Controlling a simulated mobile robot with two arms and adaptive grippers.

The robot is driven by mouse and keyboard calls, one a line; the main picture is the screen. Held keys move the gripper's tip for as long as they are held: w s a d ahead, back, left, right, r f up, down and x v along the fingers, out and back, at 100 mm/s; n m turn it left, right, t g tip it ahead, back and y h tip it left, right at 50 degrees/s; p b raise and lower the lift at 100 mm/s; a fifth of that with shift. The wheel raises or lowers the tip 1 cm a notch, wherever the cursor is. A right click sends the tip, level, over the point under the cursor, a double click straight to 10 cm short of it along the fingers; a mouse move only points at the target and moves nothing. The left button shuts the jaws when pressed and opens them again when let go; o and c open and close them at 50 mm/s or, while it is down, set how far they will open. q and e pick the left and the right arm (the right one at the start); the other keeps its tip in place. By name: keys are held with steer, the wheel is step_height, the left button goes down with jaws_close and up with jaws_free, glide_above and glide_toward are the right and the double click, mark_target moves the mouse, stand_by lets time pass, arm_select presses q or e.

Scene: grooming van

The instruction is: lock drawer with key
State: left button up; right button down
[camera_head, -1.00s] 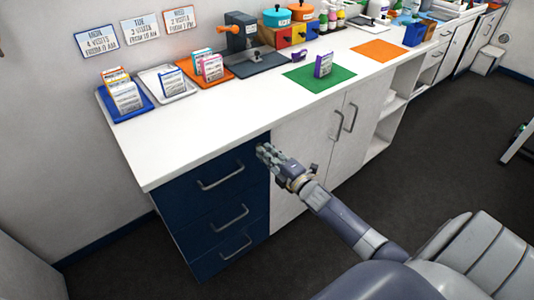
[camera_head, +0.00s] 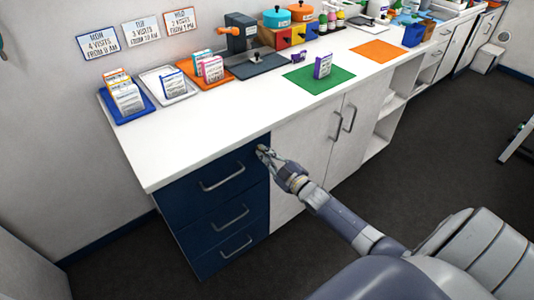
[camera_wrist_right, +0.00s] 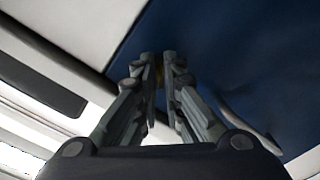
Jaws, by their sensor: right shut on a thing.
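The blue drawer unit (camera_head: 208,226) stands under the left part of the white counter. Its top drawer (camera_head: 192,195) looks closed, with a grey bar handle (camera_head: 224,178). My right gripper (camera_head: 262,150) is at the upper right corner of the top drawer's front. In the right wrist view my right gripper (camera_wrist_right: 159,62) has its fingers close together against the blue front, with a small brass-coloured piece, likely the key (camera_wrist_right: 160,75), between the tips. Most of the key and the lock are hidden by the fingers. My left gripper is not in view.
White cupboard doors (camera_head: 312,150) with bar handles are right of the drawers. The counter (camera_head: 225,115) above holds a blue tray (camera_head: 127,117), a white tray, an orange tray and a green mat (camera_head: 298,79). The dark floor is clear.

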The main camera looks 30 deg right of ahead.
steer(key=shift+m+p, duration=0.3)
steer(key=shift+m, duration=3.8)
steer(key=c, duration=1.7)
jaws_free()
steer(key=s, duration=0.8)
steer(key=s+d, duration=0.1)
steer(key=s, duration=0.3)
steer(key=shift+f, duration=0.1)
